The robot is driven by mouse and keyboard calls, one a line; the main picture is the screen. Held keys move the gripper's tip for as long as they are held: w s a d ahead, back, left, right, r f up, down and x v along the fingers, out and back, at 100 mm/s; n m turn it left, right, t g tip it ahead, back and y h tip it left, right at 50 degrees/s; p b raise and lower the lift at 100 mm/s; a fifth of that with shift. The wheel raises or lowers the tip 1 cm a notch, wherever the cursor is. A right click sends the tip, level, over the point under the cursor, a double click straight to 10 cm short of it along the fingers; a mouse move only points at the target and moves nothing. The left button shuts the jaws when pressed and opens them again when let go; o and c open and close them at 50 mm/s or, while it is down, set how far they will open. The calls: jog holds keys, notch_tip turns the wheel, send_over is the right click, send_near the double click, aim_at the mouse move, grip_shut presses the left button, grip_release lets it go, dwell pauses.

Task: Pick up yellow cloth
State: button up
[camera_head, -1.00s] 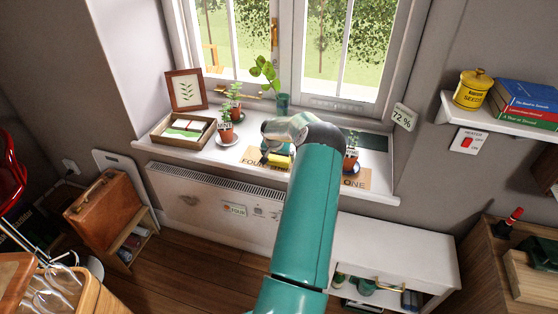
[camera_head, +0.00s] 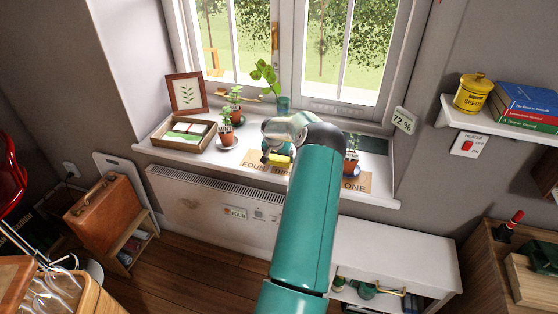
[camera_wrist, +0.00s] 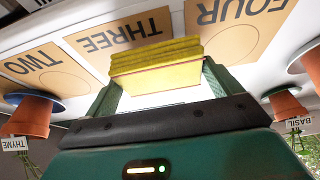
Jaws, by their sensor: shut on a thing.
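The yellow cloth (camera_wrist: 157,64) is a folded, layered block in the wrist view. My gripper (camera_wrist: 160,86) is shut on it, with one dark green finger at each side. In the head view the cloth (camera_head: 281,160) shows small and yellow at the end of my arm, over the white windowsill (camera_head: 222,160). It overlaps the tan mats lettered FOUR and THREE. My arm hides part of the sill. I cannot tell exactly how far the cloth is above the sill.
Potted herbs on saucers stand close on both sides: one pot (camera_head: 227,132) left of my gripper, another (camera_head: 351,166) right. A framed leaf picture (camera_head: 186,92) and wooden tray (camera_head: 183,133) are at left. A glass vase (camera_head: 283,103) stands behind, near the window.

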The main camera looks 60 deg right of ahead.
jog(key=s+a+r, duration=0.6)
jog(key=a+r, duration=0.5)
jog(key=a, duration=0.1)
jog(key=shift+s+a, duration=0.15)
jog(key=shift+a, duration=0.1)
jog(key=shift+s, duration=0.1)
